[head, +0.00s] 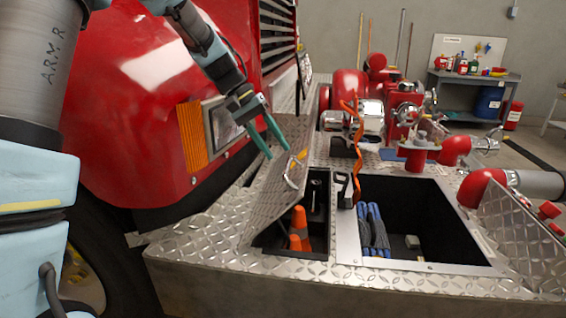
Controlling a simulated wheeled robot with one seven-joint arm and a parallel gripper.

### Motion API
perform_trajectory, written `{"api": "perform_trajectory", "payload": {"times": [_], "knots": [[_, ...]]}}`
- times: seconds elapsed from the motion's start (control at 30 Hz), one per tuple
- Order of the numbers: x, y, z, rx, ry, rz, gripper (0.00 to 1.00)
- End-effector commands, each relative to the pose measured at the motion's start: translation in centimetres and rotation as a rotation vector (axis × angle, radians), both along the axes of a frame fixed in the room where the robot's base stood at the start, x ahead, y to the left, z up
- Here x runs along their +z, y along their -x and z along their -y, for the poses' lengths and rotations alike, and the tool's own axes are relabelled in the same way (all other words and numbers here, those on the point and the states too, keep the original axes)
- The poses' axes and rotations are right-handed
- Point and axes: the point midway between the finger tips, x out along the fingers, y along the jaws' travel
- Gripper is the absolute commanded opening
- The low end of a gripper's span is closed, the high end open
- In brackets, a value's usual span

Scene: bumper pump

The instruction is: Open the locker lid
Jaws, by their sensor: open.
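The locker lid (284,191) is a diamond-plate metal panel on the bumper. It stands tilted up and to the left, and the left locker compartment (316,212) under it is uncovered. A curved handle (293,170) shows on the lid. My gripper (277,146) is open and empty, with its two green fingers pointing down just above the lid's upper edge. I cannot tell whether a finger touches the lid. Orange cones (300,229) and a wrench-like tool show inside the compartment.
To the right is an open bay (420,215) with blue hoses (374,229). Red pump fittings (416,152) stand behind. The red truck body (130,110) rises close on the left.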

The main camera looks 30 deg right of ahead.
Motion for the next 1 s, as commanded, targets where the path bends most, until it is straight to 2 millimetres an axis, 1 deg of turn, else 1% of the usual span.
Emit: {"api": "perform_trajectory", "payload": {"times": [0.1, 0.3, 0.43, 0.67, 0.77, 0.87, 1.0], "knots": [[1.8, -0.9, -0.9, 0.003, 0.002, 0.002, 0.46], [3.7, -1.6, -1.9, 0.001, 0.001, 0.001, 0.46], [4.1, -1.7, -2.1, 0.000, -0.001, -0.001, 0.46], [4.2, -1.7, -2.1, 0.000, -0.001, -0.001, 0.45], [4.2, -1.7, -2.1, 0.009, -0.008, -0.004, 0.34], [4.5, -1.6, -2.3, 0.054, -0.041, -0.018, 0.22], [5.2, -1.5, -2.9, 0.202, -0.145, -0.054, 0.07]]}}
